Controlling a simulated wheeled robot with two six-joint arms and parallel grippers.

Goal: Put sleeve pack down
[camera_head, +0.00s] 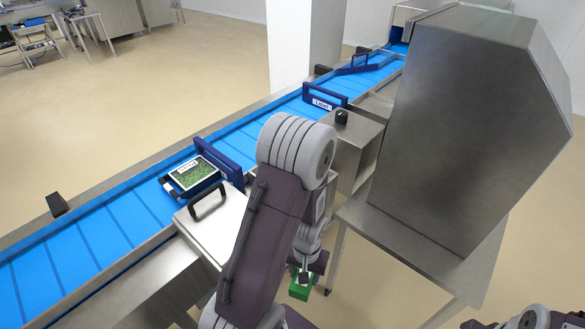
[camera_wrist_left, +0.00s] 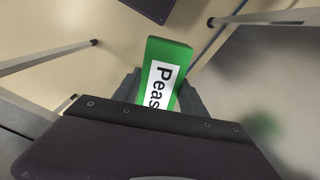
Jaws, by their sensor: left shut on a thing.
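The sleeve pack (camera_head: 301,289) is a green box below my left forearm in the head view. In the left wrist view the same green pack (camera_wrist_left: 172,52) shows a white label reading "Peas". My left gripper (camera_head: 306,274) is shut on it, with a dark finger on either side of the pack. The pack hangs in the air beside the machine's stand, with floor behind it. The gripper hides its lower part in the wrist view. My right gripper cannot be seen.
A blue conveyor (camera_head: 101,240) runs diagonally past the big steel sealer housing (camera_head: 470,130). A tray with green contents (camera_head: 193,173) sits on the belt by a blue gate (camera_head: 219,161). A steel surface with a black handle (camera_head: 208,203) is in front. Another gate (camera_head: 324,97) stands farther along.

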